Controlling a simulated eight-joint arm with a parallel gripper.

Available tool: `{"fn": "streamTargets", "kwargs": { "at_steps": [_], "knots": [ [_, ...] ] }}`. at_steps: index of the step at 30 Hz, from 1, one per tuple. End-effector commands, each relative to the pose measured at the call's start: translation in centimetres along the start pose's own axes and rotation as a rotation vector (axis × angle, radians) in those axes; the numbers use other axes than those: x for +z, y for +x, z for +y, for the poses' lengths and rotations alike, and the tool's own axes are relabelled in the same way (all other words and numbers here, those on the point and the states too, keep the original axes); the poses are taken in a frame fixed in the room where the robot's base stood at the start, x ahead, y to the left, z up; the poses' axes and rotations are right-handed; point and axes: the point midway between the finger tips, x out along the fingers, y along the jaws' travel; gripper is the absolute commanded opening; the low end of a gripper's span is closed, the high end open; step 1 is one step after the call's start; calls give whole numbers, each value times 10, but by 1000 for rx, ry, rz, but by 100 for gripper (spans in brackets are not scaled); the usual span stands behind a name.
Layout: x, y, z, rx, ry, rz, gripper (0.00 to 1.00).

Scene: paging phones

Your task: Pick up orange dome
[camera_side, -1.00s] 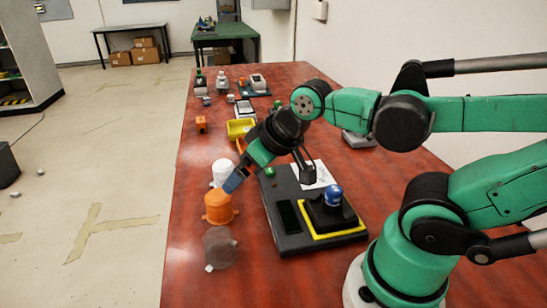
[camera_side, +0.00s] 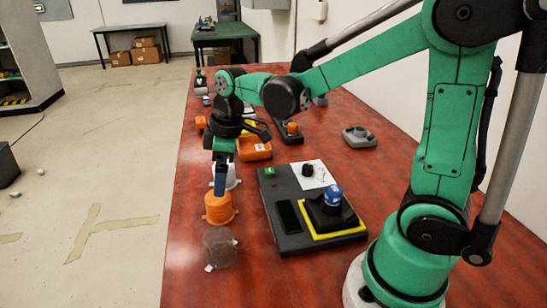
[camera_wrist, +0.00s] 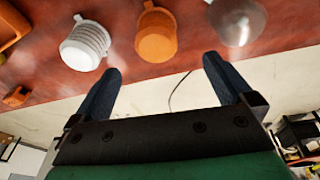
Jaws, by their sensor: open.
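My gripper (camera_side: 219,188) points down just above the dome in the side view. Its blue fingers are apart and empty in the wrist view (camera_wrist: 161,66). The side view does not show whether the fingertips touch the dome's top.
A white ribbed dome (camera_wrist: 85,46) stands behind the orange one, partly hidden by my gripper in the side view (camera_side: 233,179). A grey-brown dome (camera_side: 220,246) stands in front. A dark panel (camera_side: 277,232) with a blue-topped joystick (camera_side: 332,196) lies to the right.

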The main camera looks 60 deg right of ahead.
Motion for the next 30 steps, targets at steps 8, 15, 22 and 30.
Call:
{"fn": "streamTargets", "kwargs": {
  "at_steps": [8,15,22,30],
  "knots": [
    [-4,25,9,-74,-132,-46,100],
    [-3,54,7,-75,-135,-47,100],
    [-2,75,6,-74,-133,-47,100],
    [-2,78,5,-74,-132,-47,100]
  ]
}}
